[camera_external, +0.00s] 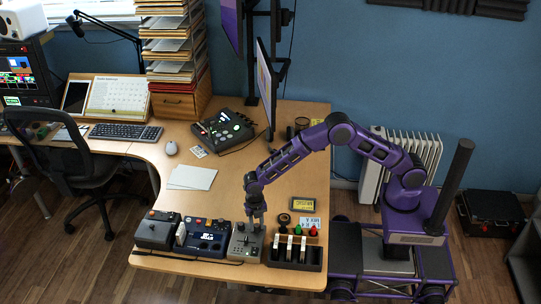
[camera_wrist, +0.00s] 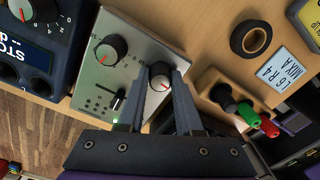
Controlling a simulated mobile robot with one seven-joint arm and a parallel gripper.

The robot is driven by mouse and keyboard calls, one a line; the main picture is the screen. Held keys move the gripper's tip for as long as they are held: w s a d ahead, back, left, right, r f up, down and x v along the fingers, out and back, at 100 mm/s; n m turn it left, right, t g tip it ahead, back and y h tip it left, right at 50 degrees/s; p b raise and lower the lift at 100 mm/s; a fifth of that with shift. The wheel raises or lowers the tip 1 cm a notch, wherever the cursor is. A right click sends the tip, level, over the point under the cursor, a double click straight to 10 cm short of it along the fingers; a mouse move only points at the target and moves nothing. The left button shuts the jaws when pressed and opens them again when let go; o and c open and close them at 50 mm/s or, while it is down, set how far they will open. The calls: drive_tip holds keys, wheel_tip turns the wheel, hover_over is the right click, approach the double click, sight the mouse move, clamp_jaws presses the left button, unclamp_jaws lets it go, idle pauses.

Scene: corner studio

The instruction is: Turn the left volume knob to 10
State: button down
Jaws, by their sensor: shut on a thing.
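A silver-grey control box (camera_wrist: 138,62) has two black knobs with pale grey caps along its far edge. In the wrist view one knob (camera_wrist: 110,50) is on the left and stands free, its red mark pointing to the lower left. My gripper (camera_wrist: 161,78) is shut on the other knob (camera_wrist: 159,84), the right one in this picture; a red mark shows on its cap. A slider (camera_wrist: 118,100) is nearer the front of the box. In the external view my gripper (camera_external: 256,217) reaches down to the back of the control box (camera_external: 243,251). Scale numbers are too small to read.
A dark blue device (camera_external: 206,238) stands close on the left of the box. On the right are a dark tray (camera_external: 285,265), a wooden block with coloured plugs (camera_wrist: 214,80) and a tape roll (camera_wrist: 250,38). White sheets (camera_external: 192,177) lie behind; bare desk surrounds them.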

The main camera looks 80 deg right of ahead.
drive_tip(key=m, duration=0.9)
drive_tip(key=shift+m, duration=0.4)
drive_tip(key=m, duration=0.4)
drive_tip(key=shift+m+b, duration=0.3)
drive_tip(key=m, duration=0.4)
drive_tip(key=shift+m, duration=0.3)
drive_tip(key=m, duration=0.8)
drive_tip(key=shift+r, duration=0.1)
drive_tip(key=m+p, duration=0.1)
drive_tip(key=m, duration=0.2)
drive_tip(key=shift+m, duration=0.4)
drive_tip(key=shift+m+t, duration=0.3)
drive_tip(key=shift+m, duration=1.5)
